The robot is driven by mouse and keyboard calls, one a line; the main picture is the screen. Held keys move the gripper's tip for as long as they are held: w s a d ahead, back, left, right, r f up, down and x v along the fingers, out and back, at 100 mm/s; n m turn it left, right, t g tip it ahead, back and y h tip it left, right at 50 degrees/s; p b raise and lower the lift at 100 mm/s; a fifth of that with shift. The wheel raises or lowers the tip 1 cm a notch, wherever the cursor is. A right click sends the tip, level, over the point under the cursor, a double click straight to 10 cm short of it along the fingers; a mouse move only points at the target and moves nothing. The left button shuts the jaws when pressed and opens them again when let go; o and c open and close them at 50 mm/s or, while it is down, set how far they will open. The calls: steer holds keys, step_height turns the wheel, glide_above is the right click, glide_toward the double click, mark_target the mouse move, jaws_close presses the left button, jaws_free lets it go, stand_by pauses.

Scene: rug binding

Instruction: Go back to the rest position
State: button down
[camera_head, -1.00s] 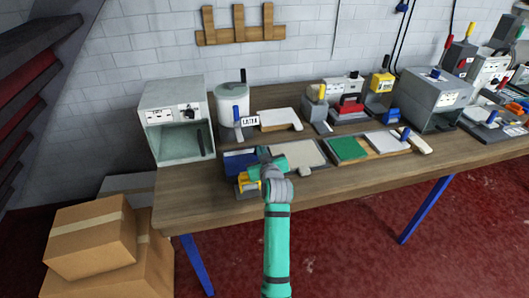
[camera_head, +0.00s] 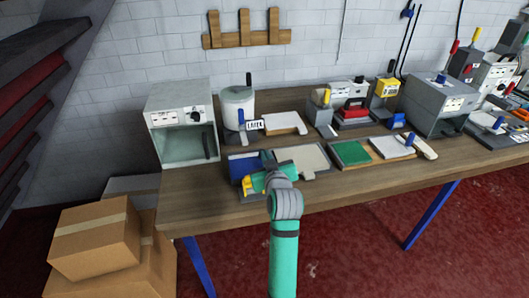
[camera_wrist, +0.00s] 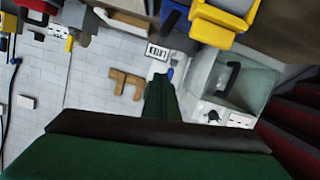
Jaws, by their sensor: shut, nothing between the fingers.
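My gripper (camera_head: 252,184) is at the end of my teal and grey arm, near the front edge of the workbench (camera_head: 330,190), left of its middle. It is shut and holds nothing. Its fingertips are small and partly hidden in the head view, beside a blue and yellow item (camera_head: 236,168). I cannot tell whether it touches that item. In the wrist view a blue and yellow part (camera_wrist: 222,22) shows at the top, and a dark green shape fills the bottom.
A grey oven-like box (camera_head: 180,105) stands left of my gripper, a white pot (camera_head: 238,102) behind it. A pale board (camera_head: 308,160) and green pad (camera_head: 350,153) lie to the right. Machines crowd the bench's right end. Cardboard boxes (camera_head: 95,240) sit on the floor at left.

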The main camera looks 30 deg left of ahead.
steer(key=s+d+f+m+t+h, duration=0.3)
steer(key=s+d+f+m+h, duration=0.3)
steer(key=s+d+f, duration=1.4)
steer(key=s+d+m+h, duration=0.1)
steer(key=s+d, duration=0.2)
steer(key=s, duration=0.6)
steer(key=s+d+r+m+h, duration=0.1)
steer(key=s+d, duration=0.2)
steer(key=s, duration=0.7)
steer(key=s+d+r+m, duration=0.1)
steer(key=s+d, duration=0.2)
steer(key=s, duration=0.6)
steer(key=shift+s+d+r+h, duration=0.2)
steer(key=shift+s+d+h, duration=0.1)
steer(key=shift+h, duration=0.1)
